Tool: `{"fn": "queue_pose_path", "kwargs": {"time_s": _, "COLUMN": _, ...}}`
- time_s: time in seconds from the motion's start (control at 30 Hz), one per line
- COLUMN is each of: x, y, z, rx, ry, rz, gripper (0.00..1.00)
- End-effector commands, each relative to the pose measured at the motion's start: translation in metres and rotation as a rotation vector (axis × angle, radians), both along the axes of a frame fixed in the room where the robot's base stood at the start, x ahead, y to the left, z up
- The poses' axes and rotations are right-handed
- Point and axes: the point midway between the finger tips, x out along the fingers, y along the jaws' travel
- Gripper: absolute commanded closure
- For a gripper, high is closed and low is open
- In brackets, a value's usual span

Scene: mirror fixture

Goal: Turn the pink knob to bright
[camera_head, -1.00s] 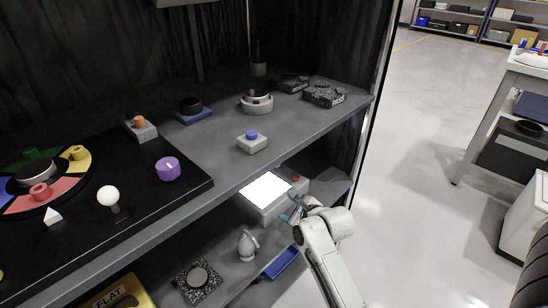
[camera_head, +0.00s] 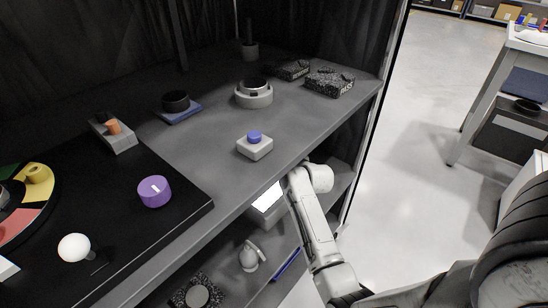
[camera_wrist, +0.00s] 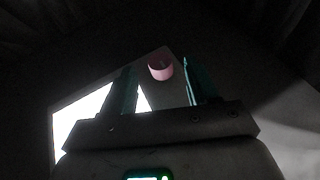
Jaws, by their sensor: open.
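The pink knob (camera_wrist: 160,67) is a short round knob in the wrist view, on the top of a box with a bright white lit panel (camera_wrist: 82,122). My gripper (camera_wrist: 157,70) is open and empty. Its two dark green fingers stand apart, and in the picture the knob shows between their tips, a little beyond them. No contact shows. In the head view the lit box (camera_head: 268,199) is on the lower shelf, partly covered by my arm. The knob and my gripper are hidden there.
The upper shelf edge (camera_head: 240,212) overhangs the lit box. On that shelf are a purple knob (camera_head: 154,191), a blue button on a white base (camera_head: 254,148) and a grey round dial (camera_head: 253,95). A white rounded object (camera_head: 250,257) stands on the lower shelf. Open floor (camera_head: 400,200) is at the right.

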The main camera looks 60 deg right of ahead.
Motion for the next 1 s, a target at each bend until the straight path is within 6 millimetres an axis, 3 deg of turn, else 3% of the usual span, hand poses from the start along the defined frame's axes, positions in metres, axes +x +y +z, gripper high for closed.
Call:
{"fn": "queue_pose_path", "kwargs": {"time_s": 0.3, "x": 0.033, "y": -0.024, "z": -0.018, "rx": 0.000, "ry": 0.000, "rz": 0.000, "gripper": 0.41}}
{"fn": "queue_pose_path", "kwargs": {"time_s": 0.7, "x": 0.038, "y": -0.027, "z": -0.019, "rx": -0.001, "ry": 0.001, "rz": 0.001, "gripper": 0.41}}
{"fn": "queue_pose_path", "kwargs": {"time_s": 1.0, "x": 0.038, "y": -0.027, "z": -0.019, "rx": -0.001, "ry": 0.002, "rz": 0.001, "gripper": 0.69}}
